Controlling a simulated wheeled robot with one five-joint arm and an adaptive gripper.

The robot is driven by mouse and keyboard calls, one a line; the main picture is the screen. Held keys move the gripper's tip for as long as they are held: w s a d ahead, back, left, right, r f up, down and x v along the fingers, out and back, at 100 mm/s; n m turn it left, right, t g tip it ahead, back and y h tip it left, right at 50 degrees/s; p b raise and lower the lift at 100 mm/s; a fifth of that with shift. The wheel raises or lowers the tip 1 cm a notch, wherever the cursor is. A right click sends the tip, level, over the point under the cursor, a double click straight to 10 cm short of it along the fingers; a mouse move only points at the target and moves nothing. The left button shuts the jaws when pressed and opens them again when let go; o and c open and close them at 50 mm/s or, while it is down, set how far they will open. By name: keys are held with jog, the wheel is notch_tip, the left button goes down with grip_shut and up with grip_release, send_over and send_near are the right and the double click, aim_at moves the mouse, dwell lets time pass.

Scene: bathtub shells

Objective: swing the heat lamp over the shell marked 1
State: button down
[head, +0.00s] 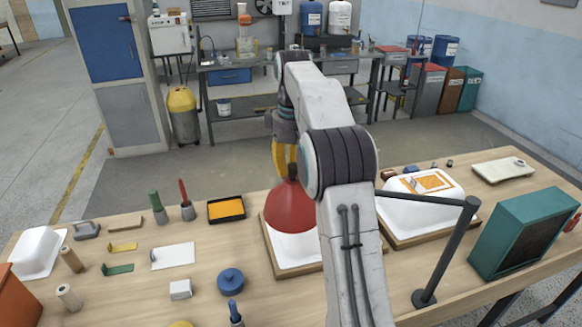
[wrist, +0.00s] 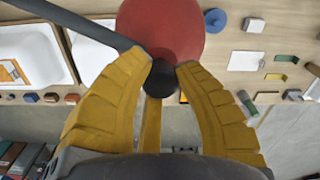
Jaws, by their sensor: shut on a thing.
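The heat lamp has a red shade (head: 291,208) and a dark arm (head: 425,199) running to a grey post (head: 447,250) on the right. The red shade (wrist: 165,25) also shows in the wrist view. My gripper (head: 288,165) is shut on the dark knob (wrist: 163,80) on top of the shade, between its yellow fingers. The shade hangs over part of a white shell (head: 292,250) on a wooden base, partly hidden by my arm. A second white shell (head: 400,217) with an orange-framed patch (head: 428,182) stands to the right. I cannot read a number on either shell.
A green box (head: 525,232) stands right of the post. A black tray with orange inside (head: 226,209), a blue round pot (head: 230,281), a white sheet (head: 173,255) and small tools lie left on the table. A white tray (head: 502,171) lies at back right.

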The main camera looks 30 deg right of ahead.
jog(key=shift+w+d+f, duration=0.1)
jog(key=c, duration=0.9)
grip_release()
